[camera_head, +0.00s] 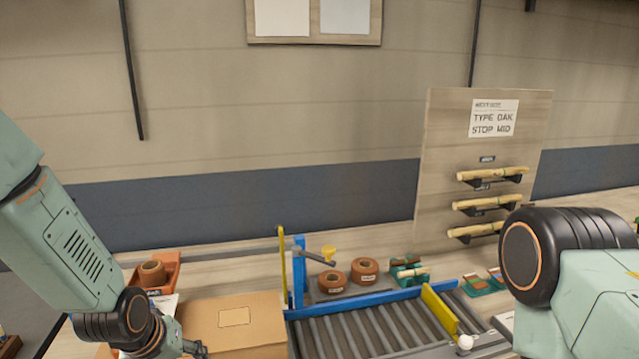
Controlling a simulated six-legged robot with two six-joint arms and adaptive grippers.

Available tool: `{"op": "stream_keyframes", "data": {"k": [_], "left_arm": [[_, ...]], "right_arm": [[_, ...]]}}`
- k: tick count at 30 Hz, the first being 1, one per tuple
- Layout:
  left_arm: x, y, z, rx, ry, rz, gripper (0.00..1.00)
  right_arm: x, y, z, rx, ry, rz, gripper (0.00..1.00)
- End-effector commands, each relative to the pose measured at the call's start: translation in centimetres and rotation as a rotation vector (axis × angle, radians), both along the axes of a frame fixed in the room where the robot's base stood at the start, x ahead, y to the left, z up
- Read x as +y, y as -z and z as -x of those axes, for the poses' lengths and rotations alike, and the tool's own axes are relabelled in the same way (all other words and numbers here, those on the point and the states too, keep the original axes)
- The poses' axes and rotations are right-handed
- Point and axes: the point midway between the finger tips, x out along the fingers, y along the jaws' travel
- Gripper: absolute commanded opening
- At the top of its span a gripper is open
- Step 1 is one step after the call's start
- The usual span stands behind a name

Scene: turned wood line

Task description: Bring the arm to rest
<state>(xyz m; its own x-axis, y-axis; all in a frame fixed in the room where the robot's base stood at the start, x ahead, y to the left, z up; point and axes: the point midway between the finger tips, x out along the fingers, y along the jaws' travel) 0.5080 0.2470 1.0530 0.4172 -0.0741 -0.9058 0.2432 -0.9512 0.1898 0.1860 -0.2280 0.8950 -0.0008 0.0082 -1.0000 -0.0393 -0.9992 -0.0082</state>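My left arm (70,245) comes in from the left and bends down toward the table. Its gripper (190,347) is at the bottom edge, just left of a cardboard box (235,318). The fingers are small and partly cut off, so I cannot tell whether they are open. My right arm (585,290) fills the lower right corner with a black joint and a pale green link. Its gripper is out of view.
A roller conveyor (365,328) with blue rails and a yellow stop plate (440,308) lies in the middle. Two brown rolls (348,275) stand behind it. A wooden board (480,140) holds turned pieces on racks and a sign reading "TYPE OAK STOP MID". An orange bin (172,272) stands left.

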Motion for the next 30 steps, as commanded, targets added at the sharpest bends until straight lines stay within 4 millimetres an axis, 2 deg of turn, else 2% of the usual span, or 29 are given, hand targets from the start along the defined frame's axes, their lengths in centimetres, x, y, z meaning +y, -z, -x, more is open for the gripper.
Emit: {"op": "stream_keyframes", "data": {"k": [1,3,12,18,24,27,30], "left_arm": [[-0.4,4.1,1.7,0.005,0.027,-0.015,0.61],[-0.8,7.4,3.7,0.004,0.06,-0.035,0.61],[-1.6,19.6,13.3,0.067,0.162,-0.109,0.61],[-1.7,26.4,20.4,0.167,0.202,-0.133,0.61],[-1.9,32.2,27.8,0.319,0.228,-0.131,0.61],[-2.0,34.3,30.2,0.372,0.24,-0.128,0.61],[-2.0,35.6,31.4,0.401,0.245,-0.126,0.61]], "right_arm": [[0.0,2.4,0.0,0.0,0.0,0.0,0.4],[0.0,3.9,0.0,0.0,0.0,0.0,0.4],[0.0,10.1,0.0,0.0,0.0,0.0,0.4],[0.0,14.1,0.0,0.0,0.0,0.0,0.4],[0.0,18.0,0.0,0.0,0.0,0.0,0.4],[0.0,19.4,0.0,0.0,0.0,0.0,0.4],[0.0,20.2,0.0,0.0,0.0,0.0,0.4]]}}
